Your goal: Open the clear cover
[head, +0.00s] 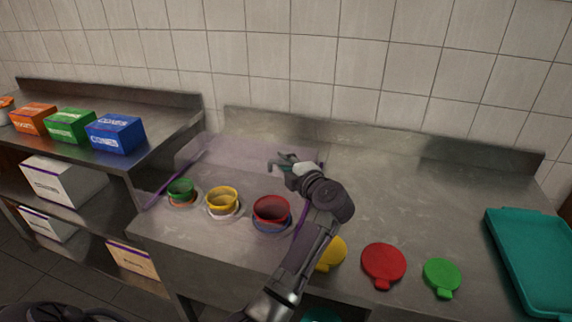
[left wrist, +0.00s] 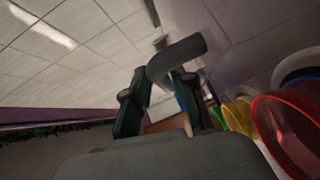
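The clear cover (head: 232,150) has a faint purple tint and thin purple edges. It stands around the back and sides of the cups on the steel counter; its exact tilt is hard to tell. My left gripper (head: 287,160) is at the cover's right part, behind the red cup. In the left wrist view the left gripper (left wrist: 162,82) has its fingers apart. A thick grey curved bar (left wrist: 183,54), seemingly a handle, crosses at the fingertips; whether they touch it is unclear. My right gripper is out of view.
A green cup (head: 180,186), yellow cup (head: 222,196) and red cup (head: 271,208) stand in the covered area. Yellow (head: 331,252), red (head: 384,263) and green (head: 441,275) lids lie to the right. A teal tray (head: 530,250) lies at far right. The back right counter is clear.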

